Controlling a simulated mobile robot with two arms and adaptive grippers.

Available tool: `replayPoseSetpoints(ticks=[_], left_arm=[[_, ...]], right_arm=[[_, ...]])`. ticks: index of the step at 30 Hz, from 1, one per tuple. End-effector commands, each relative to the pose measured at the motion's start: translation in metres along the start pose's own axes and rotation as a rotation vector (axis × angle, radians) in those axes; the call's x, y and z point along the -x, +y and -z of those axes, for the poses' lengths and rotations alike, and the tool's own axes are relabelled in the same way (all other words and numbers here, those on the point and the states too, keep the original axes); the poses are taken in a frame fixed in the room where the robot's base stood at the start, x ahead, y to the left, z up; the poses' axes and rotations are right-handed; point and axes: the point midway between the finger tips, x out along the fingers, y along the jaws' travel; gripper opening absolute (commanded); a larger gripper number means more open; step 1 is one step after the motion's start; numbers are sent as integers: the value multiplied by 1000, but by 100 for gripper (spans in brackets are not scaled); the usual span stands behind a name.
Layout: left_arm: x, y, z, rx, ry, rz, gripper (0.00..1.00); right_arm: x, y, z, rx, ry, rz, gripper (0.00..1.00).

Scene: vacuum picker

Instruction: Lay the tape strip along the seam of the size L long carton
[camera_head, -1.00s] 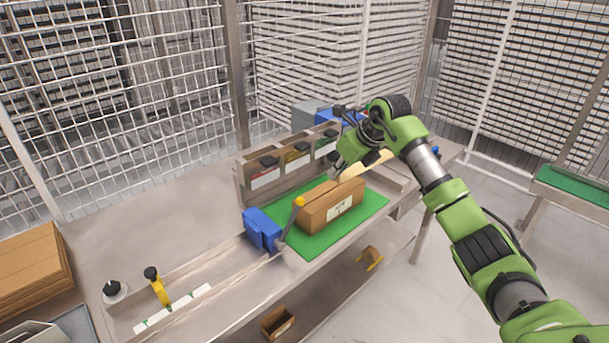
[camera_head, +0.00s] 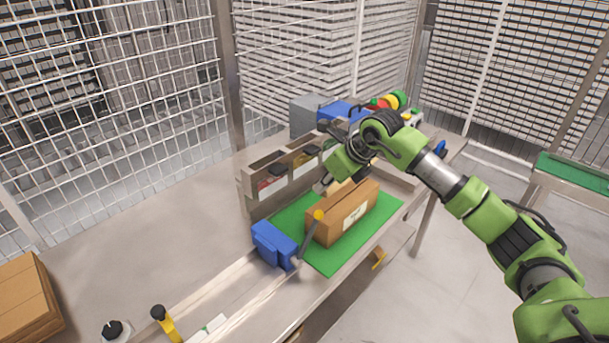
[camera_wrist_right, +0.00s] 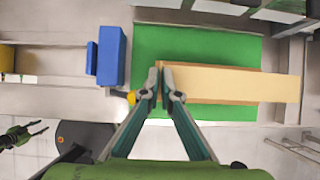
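The brown long carton (camera_head: 342,222) lies closed on a green mat (camera_head: 322,262), with a white label on its near side. The tan tape strip (camera_wrist_right: 235,84) runs lengthwise over the carton top in the right wrist view. Its right end reaches past the carton's brown edges there. Whether it touches the carton is unclear. My right gripper (camera_head: 323,184) is above the carton's top; in its wrist view (camera_wrist_right: 162,84) the fingertips are closed together at the strip's left end. My left gripper (camera_wrist_right: 42,128) shows at the lower left of the wrist view, open and empty, away from the carton.
A blue block-shaped device (camera_head: 272,244) with a yellow-knobbed lever (camera_head: 318,215) stands at the mat's left end, close to the carton. A divided bin rack (camera_head: 285,178) lines the mat's back. A yellow-black tool (camera_head: 165,322) and flat cardboard (camera_head: 25,298) are at left.

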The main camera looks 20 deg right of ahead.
Motion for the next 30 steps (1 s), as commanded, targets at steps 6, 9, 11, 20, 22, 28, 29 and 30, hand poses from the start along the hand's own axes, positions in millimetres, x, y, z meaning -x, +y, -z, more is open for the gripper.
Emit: replayPoseSetpoints(ticks=[6,9,11,20,22,28,29,30], left_arm=[[-3,-6,4,0,5,7,40],[-6,-4,-3,0,-2,5,40],[-9,-2,-10,1,-11,2,40],[-27,9,-26,0,-32,-10,40],[-32,8,-21,0,-25,-9,40],[-48,6,-3,0,3,-5,40],[-49,5,-2,0,4,-5,40],[-50,5,-2,0,4,-5,40]], right_arm=[[-4,1,4,4,1,-2,0],[-10,1,8,3,1,-2,0],[-14,1,11,3,2,-2,0],[-43,2,29,2,1,-3,0],[-50,2,33,2,1,-3,0],[-66,1,44,3,0,-1,0],[-68,1,44,3,0,-1,0],[-69,1,45,3,-1,-1,0]])
